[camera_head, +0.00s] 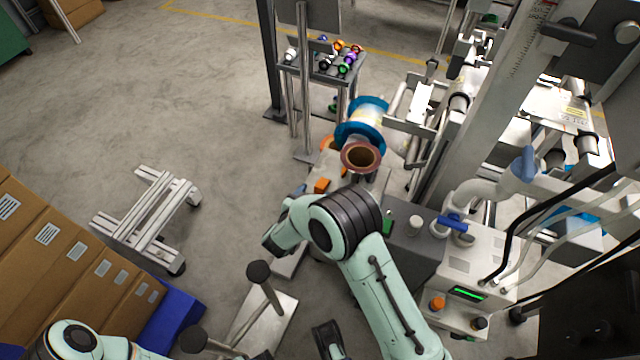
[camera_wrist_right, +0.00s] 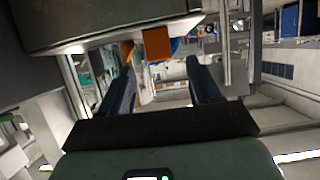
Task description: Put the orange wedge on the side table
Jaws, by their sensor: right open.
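A small orange piece that looks like the orange wedge (camera_head: 322,185) shows just beyond my right arm in the head view, below the copper-coloured core of the reel. In the right wrist view the orange wedge (camera_wrist_right: 156,43) is ahead of my right gripper (camera_wrist_right: 162,66), between the lines of its two dark fingers. The fingers are apart with nothing held between them. In the head view my right forearm hides most of that hand. A small table (camera_head: 318,72) with several coloured items on top stands at the back; I cannot tell whether it is the side table. My left gripper does not clearly show.
A blue-flanged reel (camera_head: 362,122) sits on the machine near the orange piece. A grey slab (camera_wrist_right: 100,22) hangs over the upper left of the wrist view. Cardboard boxes (camera_head: 60,255) and a low metal stand (camera_head: 145,220) are at the left. Open floor (camera_head: 180,90) lies behind.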

